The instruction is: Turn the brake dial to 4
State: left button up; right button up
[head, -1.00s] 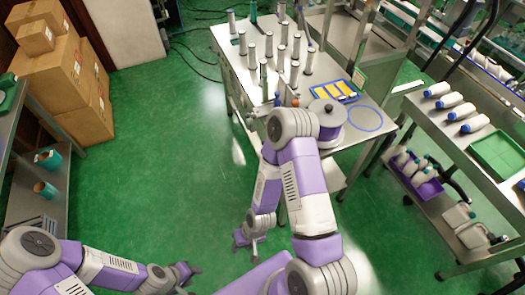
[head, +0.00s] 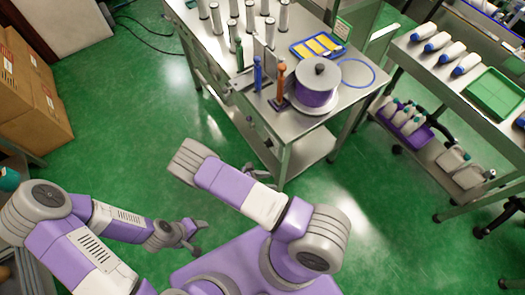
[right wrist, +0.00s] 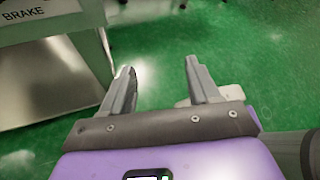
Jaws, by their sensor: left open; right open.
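The word BRAKE (right wrist: 24,16) is printed on a pale panel at the upper left of the right wrist view. The dial itself cannot be made out there. In the head view, small dark fittings sit on the front edge of the steel table (head: 290,128), too small to read. My right gripper (right wrist: 160,68) is open and empty, pointing over green floor to the right of the labelled panel. In the head view my right arm hides most of it. My left gripper (head: 190,236) is open and empty, low over the floor, well away from the table.
A purple drum with a grey lid (head: 318,88) stands on the table, beside an orange handle (head: 281,82) and a blue handle (head: 257,74). Several white cylinders stand behind. A cart with a green tray (head: 494,95) is at right. Boxes (head: 35,105) are at left. Floor before the table is clear.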

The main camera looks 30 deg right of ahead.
aim_at(266, 145)
jog(key=w+a+r+n+t+h+b, duration=0.25)
jog(key=w+r+n+t+h, duration=0.35)
jog(key=w, duration=0.4)
jog(key=shift+m+h, duration=0.3)
jog(key=shift+m, duration=0.3)
jog(key=d, duration=0.4)
jog(key=d+r, duration=0.1)
jog(key=d, duration=0.1)
jog(key=shift+w+d+p, duration=0.3)
jog(key=shift+p, duration=0.1)
jog(key=shift+c, duration=0.4)
jog(key=shift+g, duration=0.3)
jog(key=c, duration=1)
